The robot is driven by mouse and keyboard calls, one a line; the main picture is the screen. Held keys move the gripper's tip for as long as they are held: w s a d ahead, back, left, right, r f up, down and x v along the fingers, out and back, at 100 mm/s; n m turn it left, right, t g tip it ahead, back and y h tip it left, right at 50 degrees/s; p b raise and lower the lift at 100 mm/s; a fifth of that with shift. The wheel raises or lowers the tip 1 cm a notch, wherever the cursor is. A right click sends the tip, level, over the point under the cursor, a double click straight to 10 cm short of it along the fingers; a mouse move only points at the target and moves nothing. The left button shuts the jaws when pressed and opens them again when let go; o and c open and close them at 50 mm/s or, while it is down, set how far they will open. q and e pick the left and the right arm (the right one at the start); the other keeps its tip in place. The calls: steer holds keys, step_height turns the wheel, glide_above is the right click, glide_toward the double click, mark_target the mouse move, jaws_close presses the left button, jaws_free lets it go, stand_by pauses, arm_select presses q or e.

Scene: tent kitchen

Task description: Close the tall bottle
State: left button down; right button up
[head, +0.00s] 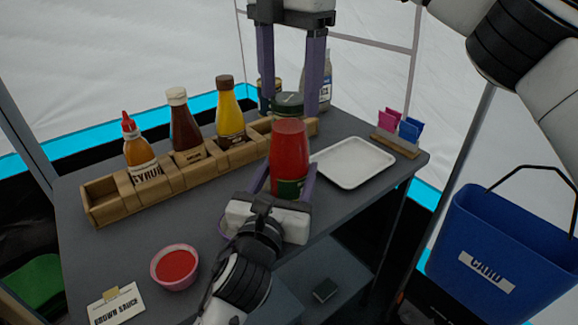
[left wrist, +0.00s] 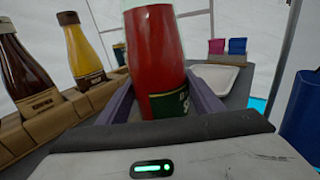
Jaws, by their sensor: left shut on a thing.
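A tall red sauce bottle (head: 289,150) with a dark green label stands upright, with a dark lid (head: 287,101) at its top. I cannot tell whether the lid is seated or only resting there. My left gripper (head: 283,182) is shut around the lower part of the bottle. In the left wrist view the bottle (left wrist: 156,55) fills the space between the fingers, and its top is cut off. My right gripper (head: 289,108) points down from above, its fingers apart on either side of the lid. I cannot tell whether they touch it.
A wooden rack (head: 150,196) holds a syrup bottle (head: 140,152), a brown bottle (head: 185,128) and a yellow bottle (head: 229,112). A white tray (head: 352,163) lies to the right. A pink bowl (head: 175,267) sits at front left. A blue bin (head: 500,240) hangs at far right.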

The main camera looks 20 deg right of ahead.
steer(key=shift+r, duration=3.75)
arm_select(q)
steer(key=shift+c, duration=2.3)
jaws_free()
steer(key=shift+s, duration=0.1)
steer(key=p+v, duration=0.1)
steer(key=v, duration=0.9)
steer(key=shift+s+p, duration=0.1)
steer(key=shift+p, duration=0.3)
arm_select(e)
steer(key=shift+r, duration=0.9)
